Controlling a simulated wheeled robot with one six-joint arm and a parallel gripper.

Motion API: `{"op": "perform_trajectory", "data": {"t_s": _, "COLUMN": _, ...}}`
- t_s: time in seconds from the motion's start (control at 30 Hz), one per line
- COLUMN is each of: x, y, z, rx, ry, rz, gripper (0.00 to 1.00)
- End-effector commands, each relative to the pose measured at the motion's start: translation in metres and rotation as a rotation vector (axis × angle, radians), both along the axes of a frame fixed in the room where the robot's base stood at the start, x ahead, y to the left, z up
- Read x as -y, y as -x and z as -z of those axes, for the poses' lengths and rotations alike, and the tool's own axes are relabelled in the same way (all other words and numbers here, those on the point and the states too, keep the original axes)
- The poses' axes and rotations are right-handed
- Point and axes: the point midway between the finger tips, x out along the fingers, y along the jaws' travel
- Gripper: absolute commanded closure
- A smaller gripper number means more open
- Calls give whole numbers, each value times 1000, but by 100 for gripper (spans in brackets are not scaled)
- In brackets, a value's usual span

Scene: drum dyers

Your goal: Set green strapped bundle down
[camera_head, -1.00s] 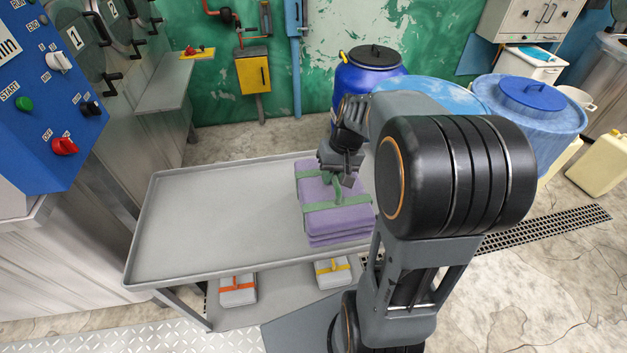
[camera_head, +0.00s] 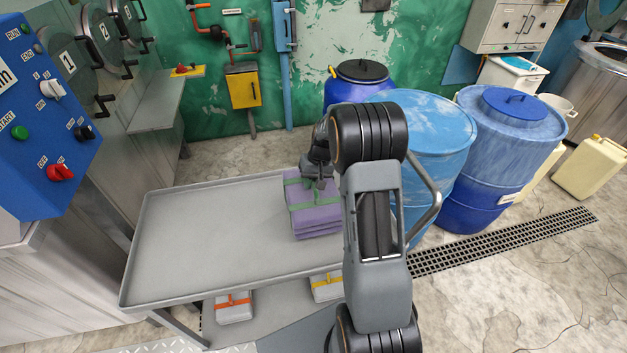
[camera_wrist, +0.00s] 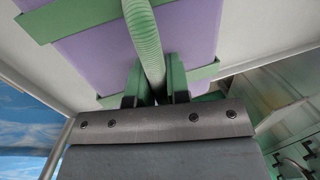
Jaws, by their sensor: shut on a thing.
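The green strapped bundle (camera_head: 314,217) is a purple folded stack with green straps. It is at the right end of the grey tray-topped table (camera_head: 215,237) in the head view. I cannot tell for sure whether its underside touches the tabletop. My gripper (camera_head: 318,183) is above the bundle and shut on its green strap handle. In the wrist view the gripper fingers (camera_wrist: 155,88) close around the ribbed green handle (camera_wrist: 143,40), with the purple bundle (camera_wrist: 95,55) right beyond. My arm hides the table's right edge.
Two grey bundles, one with orange straps (camera_head: 234,308) and one with yellow straps (camera_head: 326,287), lie on the lower shelf. Blue drums (camera_head: 510,150) stand behind and to the right. A blue control panel (camera_head: 50,115) is at the left. The table's left and middle are clear.

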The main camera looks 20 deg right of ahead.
Motion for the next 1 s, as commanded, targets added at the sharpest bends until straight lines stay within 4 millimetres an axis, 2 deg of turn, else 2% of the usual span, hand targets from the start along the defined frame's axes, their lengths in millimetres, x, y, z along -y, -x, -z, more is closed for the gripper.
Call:
{"op": "perform_trajectory", "data": {"t_s": 0.13, "x": 1, "y": -7, "z": 7, "rx": 1, "ry": 0, "rz": 0, "gripper": 100}}
{"op": "perform_trajectory", "data": {"t_s": 0.4, "x": 1, "y": -6, "z": 32, "rx": 2, "ry": -1, "rz": 1, "gripper": 100}}
{"op": "perform_trajectory", "data": {"t_s": 0.9, "x": 1, "y": -6, "z": 40, "rx": 4, "ry": 1, "rz": 1, "gripper": 100}}
{"op": "perform_trajectory", "data": {"t_s": 0.93, "x": 1, "y": -5, "z": 40, "rx": 0, "ry": 0, "rz": 1, "gripper": 82}}
{"op": "perform_trajectory", "data": {"t_s": 1.0, "x": 1, "y": -5, "z": 40, "rx": 0, "ry": 0, "rz": 1, "gripper": 75}}
